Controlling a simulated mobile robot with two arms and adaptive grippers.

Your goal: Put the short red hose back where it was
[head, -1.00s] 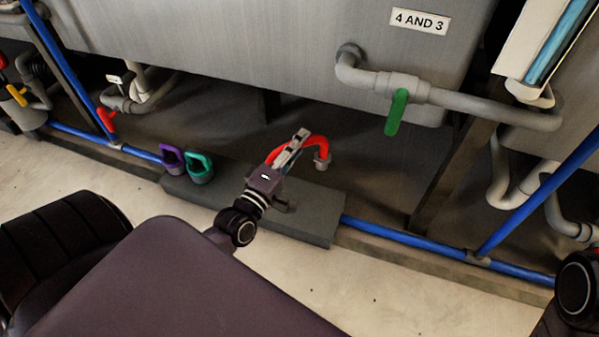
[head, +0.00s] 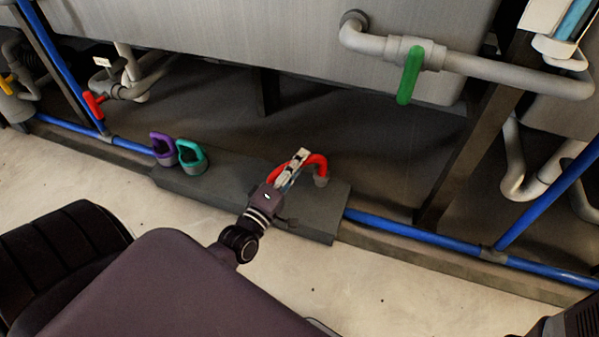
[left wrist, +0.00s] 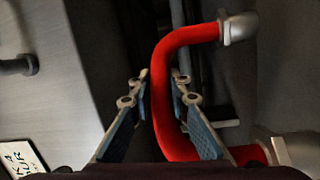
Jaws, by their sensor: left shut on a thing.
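The short red hose (head: 317,161) is a curved red tube with a grey fitting at its end. In the head view it is at the right part of the dark grey block (head: 215,190) on the floor. My left gripper (head: 293,166) is shut on it. The left wrist view shows the hose (left wrist: 162,90) running between the two fingers (left wrist: 158,105), with grey fittings at both ends. Whether the fittings touch the block is not clear. My right gripper is not in view.
A purple looped piece (head: 163,147) and a teal one (head: 190,156) stand at the block's left end. A blue pipe (head: 410,234) runs along the floor on both sides. The tank (head: 230,35) with a green-handled (head: 408,75) grey pipe overhangs behind.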

